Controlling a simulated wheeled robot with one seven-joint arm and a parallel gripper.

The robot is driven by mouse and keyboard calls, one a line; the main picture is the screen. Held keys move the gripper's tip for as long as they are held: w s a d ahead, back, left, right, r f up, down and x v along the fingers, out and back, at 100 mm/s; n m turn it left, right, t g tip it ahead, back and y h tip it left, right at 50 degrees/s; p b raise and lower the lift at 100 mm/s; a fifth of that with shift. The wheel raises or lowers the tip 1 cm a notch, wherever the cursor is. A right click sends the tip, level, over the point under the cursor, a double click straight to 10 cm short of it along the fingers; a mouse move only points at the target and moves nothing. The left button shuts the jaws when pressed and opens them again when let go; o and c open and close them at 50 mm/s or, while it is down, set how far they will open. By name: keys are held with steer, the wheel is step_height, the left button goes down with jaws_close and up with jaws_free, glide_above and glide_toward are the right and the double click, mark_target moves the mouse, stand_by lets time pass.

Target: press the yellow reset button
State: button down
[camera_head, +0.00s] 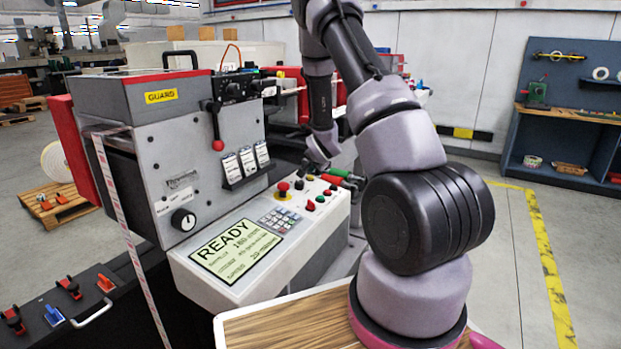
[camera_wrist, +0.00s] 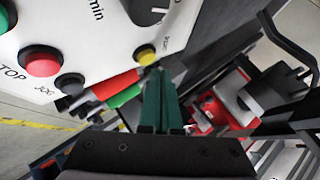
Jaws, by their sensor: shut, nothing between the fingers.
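The yellow reset button (camera_wrist: 146,54) is a small round cap near the edge of the white control panel in the wrist view. My gripper (camera_wrist: 158,72) shows its dark green fingers together and empty. Their tips point at the panel edge and appear close to the yellow button, slightly below and right of it; I cannot tell whether they touch.
A red button (camera_wrist: 40,61) and a black JOG button (camera_wrist: 70,84) sit beside the yellow one. A red mushroom button (camera_head: 283,187) stands on the panel. Red and green handles (camera_wrist: 122,96) lie close beside the fingers. A wooden-topped table (camera_head: 290,322) is in front.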

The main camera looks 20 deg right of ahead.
steer(key=shift+s+d+r, duration=0.1)
steer(key=shift+s+r, duration=0.05)
steer(key=shift+r, duration=1.1)
steer(key=shift+s+d+r, duration=0.1)
steer(key=shift+s+r, duration=0.05)
steer(key=shift+r, duration=1.05)
steer(key=shift+r, duration=0.1)
step_height(320, 180, up, 10)
glide_above(313, 183)
steer(key=s+a, duration=0.2)
steer(key=s, duration=0.2)
steer(key=s+a+r+n+g, duration=0.1)
steer(key=s+a+r+n, duration=0.2)
steer(key=s+r, duration=0.55)
steer(key=s+a+r+n+y, duration=0.1)
steer(key=s+a+r+n, duration=0.1)
steer(key=s, duration=0.6)
steer(key=s+a+r+n+g+y, duration=0.1)
steer(key=s+a+r+n, duration=0.1)
steer(key=s, duration=0.7)
steer(key=s+a+r+n+y, duration=0.1)
steer(key=s+a+r, duration=0.3)
steer(key=s, duration=0.4)
steer(key=shift+s+a+r+n+g+y, duration=0.3)
steer(key=shift+a+r+n+g+y, duration=0.1)
steer(key=shift+r, duration=0.5)
